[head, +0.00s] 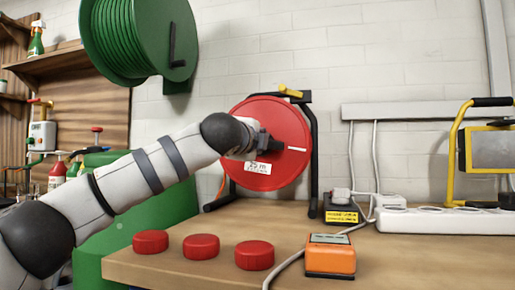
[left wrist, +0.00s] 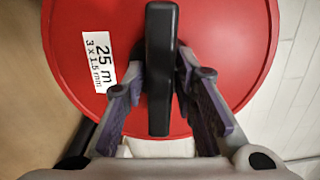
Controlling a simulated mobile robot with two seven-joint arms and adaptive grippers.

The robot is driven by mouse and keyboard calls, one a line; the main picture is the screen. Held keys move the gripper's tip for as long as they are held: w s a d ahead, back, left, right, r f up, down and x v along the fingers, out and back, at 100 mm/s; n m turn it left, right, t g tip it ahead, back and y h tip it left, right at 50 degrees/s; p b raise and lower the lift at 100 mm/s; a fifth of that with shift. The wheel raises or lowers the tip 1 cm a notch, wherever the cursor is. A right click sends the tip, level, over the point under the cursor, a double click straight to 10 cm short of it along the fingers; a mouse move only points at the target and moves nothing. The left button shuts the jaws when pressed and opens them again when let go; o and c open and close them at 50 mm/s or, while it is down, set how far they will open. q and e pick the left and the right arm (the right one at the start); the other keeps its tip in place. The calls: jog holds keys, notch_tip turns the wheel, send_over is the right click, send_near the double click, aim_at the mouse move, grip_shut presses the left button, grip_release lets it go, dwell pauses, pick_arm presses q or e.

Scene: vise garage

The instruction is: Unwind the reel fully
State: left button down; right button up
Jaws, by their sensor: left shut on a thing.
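The red cable reel (head: 293,117) stands upright on the workbench in a black frame (head: 312,150) with a yellow piece on top. Its round face has a white label and a short white line. The left wrist view shows the red disc (left wrist: 85,30) close up, with a label reading 25 m. A black bar-shaped handle (left wrist: 161,28) crosses its middle. My left gripper (left wrist: 160,80) is shut on this handle, one finger on each side. In the head view my left gripper (head: 263,143) is at the reel's face and covers part of it. My right gripper is not in view.
Red round caps (head: 201,246) and an orange meter box (head: 330,256) lie on the bench (head: 230,220) in front. A white power strip (head: 440,220) and a yellow work lamp (head: 457,150) are at right. A green hose reel (head: 130,40) hangs above my left arm.

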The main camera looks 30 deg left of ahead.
pick_arm(q)
jog(key=shift+r, duration=0.15)
jog(key=c, duration=1.5)
grip_release()
jog(key=v, duration=1.2)
